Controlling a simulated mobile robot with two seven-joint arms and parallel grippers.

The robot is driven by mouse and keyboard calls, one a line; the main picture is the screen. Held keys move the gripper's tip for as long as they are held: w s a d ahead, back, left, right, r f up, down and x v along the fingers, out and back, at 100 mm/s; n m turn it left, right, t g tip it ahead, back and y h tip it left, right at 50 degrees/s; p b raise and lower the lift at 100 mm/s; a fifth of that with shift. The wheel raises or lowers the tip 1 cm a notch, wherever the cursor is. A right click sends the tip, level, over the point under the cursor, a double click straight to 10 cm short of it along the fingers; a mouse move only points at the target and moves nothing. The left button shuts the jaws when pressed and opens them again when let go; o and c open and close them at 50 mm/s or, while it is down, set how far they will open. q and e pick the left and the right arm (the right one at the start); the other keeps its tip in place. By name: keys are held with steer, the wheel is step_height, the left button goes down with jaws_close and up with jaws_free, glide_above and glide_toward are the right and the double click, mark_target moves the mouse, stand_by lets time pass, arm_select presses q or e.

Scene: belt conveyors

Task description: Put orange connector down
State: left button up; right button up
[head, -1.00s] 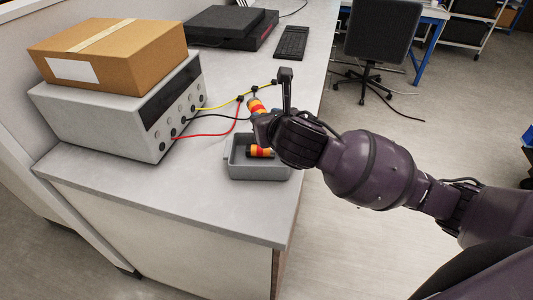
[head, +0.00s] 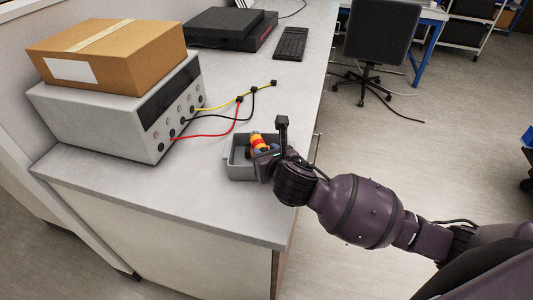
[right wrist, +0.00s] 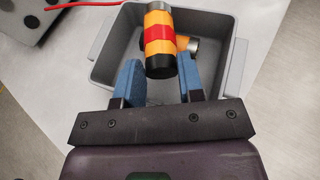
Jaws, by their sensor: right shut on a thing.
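The orange connector (head: 258,142), a cylinder with orange and red bands and a dark end, is held by my right gripper (head: 262,150) at the grey bin on the bench. In the right wrist view the connector (right wrist: 160,40) stands out between the blue fingertips of my right gripper (right wrist: 160,80), over the open bin (right wrist: 104,68). The bin (head: 232,165) also shows in the head view. A second orange connector (right wrist: 188,44) lies in the bin, partly hidden behind the held one. My left gripper is out of view.
A grey instrument (head: 105,115) with a cardboard box (head: 110,55) on top stands left of the bin. Red, black and yellow leads (head: 238,100) lie on the bench behind the bin. The bench's right edge is close to my right arm.

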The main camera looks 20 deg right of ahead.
steer(key=shift+f, duration=0.4)
steer(key=shift+s+f, duration=0.1)
steer(key=shift+f, duration=0.15)
steer(key=o, duration=0.9)
steer(key=shift+s+f, duration=0.15)
steer(key=shift+f, duration=0.1)
steer(key=shift+o, duration=0.2)
steer(key=shift+r, duration=0.65)
steer(key=v, duration=1.1)
steer(key=shift+s+r, duration=0.25)
steer(key=shift+r, duration=0.2)
